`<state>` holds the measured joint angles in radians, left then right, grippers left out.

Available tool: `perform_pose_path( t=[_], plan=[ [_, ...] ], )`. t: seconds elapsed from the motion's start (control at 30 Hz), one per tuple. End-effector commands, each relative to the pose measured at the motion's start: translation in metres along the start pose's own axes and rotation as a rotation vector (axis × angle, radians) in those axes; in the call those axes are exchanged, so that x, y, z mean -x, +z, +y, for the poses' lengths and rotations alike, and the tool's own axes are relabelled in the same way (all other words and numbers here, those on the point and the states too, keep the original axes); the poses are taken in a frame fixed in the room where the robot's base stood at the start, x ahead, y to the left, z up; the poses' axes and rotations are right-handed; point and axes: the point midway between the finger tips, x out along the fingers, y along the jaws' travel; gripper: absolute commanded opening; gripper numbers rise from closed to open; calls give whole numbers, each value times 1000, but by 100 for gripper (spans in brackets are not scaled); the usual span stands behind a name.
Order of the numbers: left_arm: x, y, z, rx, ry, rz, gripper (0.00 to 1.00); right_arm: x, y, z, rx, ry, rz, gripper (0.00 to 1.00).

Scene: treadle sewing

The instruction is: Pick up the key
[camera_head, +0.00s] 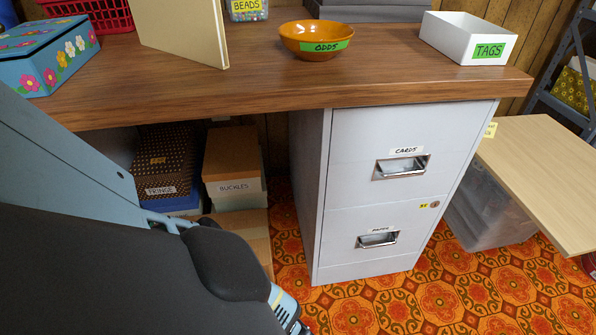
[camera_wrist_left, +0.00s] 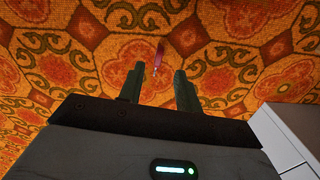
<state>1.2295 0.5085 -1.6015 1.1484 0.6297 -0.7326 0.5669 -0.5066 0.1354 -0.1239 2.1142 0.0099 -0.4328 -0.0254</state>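A small thin thing with a red part (camera_wrist_left: 160,50) and a pale, metallic-looking lower end lies on the patterned carpet in the left wrist view. It may be the key with a red tag, but it is too small to be sure. My left gripper (camera_wrist_left: 159,70) is open and points down at the carpet. Its two dark fingers stand apart, with the red thing beyond and between their tips and nothing held. In the head view my left arm covers the lower left, and no key can be made out. My right gripper is not in view.
A grey filing cabinet (camera_head: 345,190) stands under the wooden desk (camera_head: 290,85); a pale cabinet corner (camera_wrist_left: 285,135) shows in the wrist view. Boxes (camera_head: 232,165) sit under the desk. A light board (camera_head: 545,170) juts out at right. Orange carpet (camera_head: 440,295) is clear in front.

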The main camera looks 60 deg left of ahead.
Motion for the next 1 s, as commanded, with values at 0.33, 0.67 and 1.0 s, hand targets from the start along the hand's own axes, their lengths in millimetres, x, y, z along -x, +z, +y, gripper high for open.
perform_pose_path(
  t=[0.33, 0.67, 1.0],
  plan=[
    [-43, 0, 3, 0, 2, -2, 34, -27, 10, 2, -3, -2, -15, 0],
    [-48, 0, 3, 0, 1, 0, 34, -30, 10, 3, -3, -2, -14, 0],
    [-48, 0, 3, 0, 1, -1, 0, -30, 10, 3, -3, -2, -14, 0]
  ],
)
